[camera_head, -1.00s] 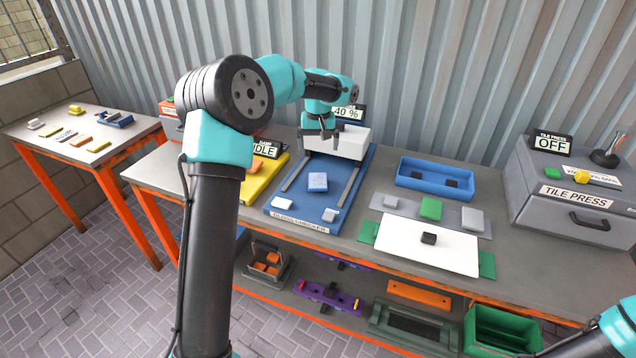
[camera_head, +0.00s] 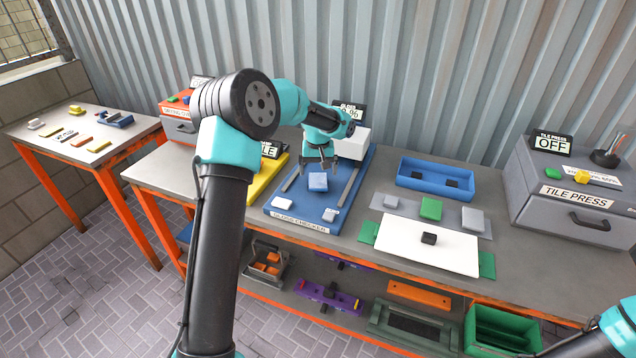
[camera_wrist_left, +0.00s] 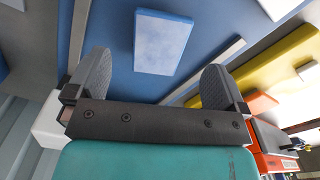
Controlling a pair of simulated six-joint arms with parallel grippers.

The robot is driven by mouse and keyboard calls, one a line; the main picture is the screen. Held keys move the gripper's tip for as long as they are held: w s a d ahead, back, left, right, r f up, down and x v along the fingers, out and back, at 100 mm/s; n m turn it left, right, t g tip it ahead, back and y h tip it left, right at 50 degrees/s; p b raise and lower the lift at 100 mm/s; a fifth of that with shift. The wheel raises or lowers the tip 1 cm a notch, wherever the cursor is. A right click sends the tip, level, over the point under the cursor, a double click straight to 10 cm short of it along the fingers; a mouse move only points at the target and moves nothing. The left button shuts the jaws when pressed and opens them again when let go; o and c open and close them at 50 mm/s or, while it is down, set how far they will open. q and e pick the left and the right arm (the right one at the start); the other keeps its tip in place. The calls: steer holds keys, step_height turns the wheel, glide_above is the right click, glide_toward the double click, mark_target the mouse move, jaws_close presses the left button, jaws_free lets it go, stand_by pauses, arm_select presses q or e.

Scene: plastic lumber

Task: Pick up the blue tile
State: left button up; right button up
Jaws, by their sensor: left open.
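The blue tile (camera_head: 318,182) lies flat on the blue bed of the gloss checker (camera_head: 290,218), between two grey rails. It is pale blue and square. My left gripper (camera_head: 320,166) is open and empty, above and just behind the tile in the head view. In the left wrist view the tile (camera_wrist_left: 163,43) lies beyond the two spread fingertips (camera_wrist_left: 158,75), roughly centred between them and apart from them. Only part of my right arm shows at the lower right edge; its gripper is out of view.
The white block (camera_head: 352,145) of the gloss checker stands close beside my left gripper. A yellow device (camera_head: 258,185) is to the left. A blue tray (camera_head: 435,178), a white board (camera_head: 425,250) and the grey tile press (camera_head: 570,200) stand to the right.

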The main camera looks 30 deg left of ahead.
mark_target(318, 183)
arm_select(q)
steer(key=shift+w+f, duration=0.1)
steer(key=shift+f, duration=2.45)
steer(key=c, duration=1.1)
steer(key=shift+r, duration=0.1)
steer(key=shift+r, duration=0.5)
step_height(318, 183, up, 2)
steer(key=shift+r, duration=0.25)
steer(key=s+d+r, duration=0.1)
steer(key=s+d, duration=0.7)
steer(key=s, duration=0.5)
steer(key=shift+s+r, duration=0.15)
steer(key=shift+s, duration=0.2)
